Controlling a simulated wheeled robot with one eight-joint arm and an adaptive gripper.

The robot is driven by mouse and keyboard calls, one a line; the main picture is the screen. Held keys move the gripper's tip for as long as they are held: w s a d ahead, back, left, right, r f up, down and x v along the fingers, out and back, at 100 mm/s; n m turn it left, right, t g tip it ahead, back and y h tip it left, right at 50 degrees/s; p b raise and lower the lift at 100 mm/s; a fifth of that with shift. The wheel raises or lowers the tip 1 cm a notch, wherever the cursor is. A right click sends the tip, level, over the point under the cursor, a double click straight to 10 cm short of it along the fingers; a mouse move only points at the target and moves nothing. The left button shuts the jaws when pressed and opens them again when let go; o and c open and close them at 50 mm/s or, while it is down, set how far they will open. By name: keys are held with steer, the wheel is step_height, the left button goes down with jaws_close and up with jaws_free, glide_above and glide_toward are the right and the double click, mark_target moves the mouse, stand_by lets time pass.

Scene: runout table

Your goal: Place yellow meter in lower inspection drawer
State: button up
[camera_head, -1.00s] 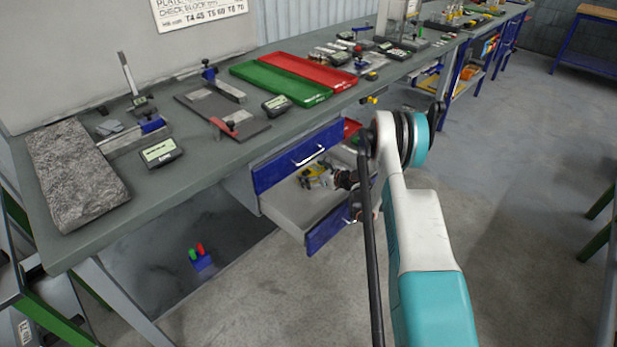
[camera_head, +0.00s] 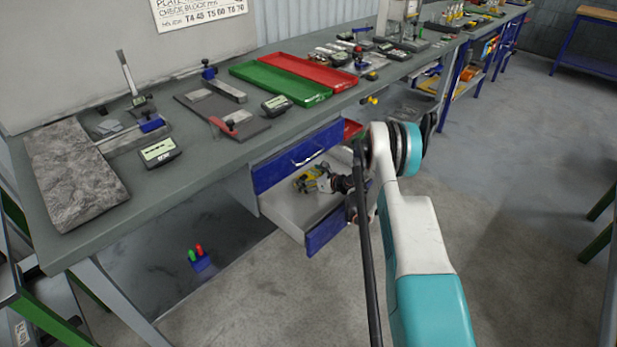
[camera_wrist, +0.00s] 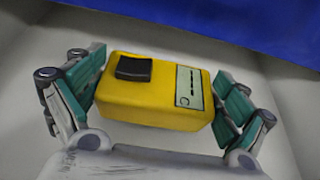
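The yellow meter (camera_wrist: 150,105), with a dark square knob and a pale display, lies between the two teal finger pads of my gripper (camera_wrist: 160,88) in the wrist view. Both pads appear to press against its ends. In the head view my gripper (camera_head: 312,181) and the yellow meter (camera_head: 302,185) are inside the open lower drawer (camera_head: 326,231), towards its back. The meter is at or just above the drawer floor; I cannot tell whether it touches. The wrist partly hides it.
The blue-fronted upper drawer (camera_head: 297,158) is directly above and looks shut. The workbench (camera_head: 215,155) holds green (camera_head: 273,84) and red (camera_head: 310,73) trays and several gauges. The front of the lower drawer is bare. A small blue block (camera_head: 201,262) sits below the bench.

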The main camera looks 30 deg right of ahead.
stand_by(0.4)
steer(key=shift+r, duration=0.25)
steer(key=p+v, duration=0.3)
steer(key=v, duration=0.9)
steer(key=shift+r+p, duration=0.3)
steer(key=shift+r, duration=0.1)
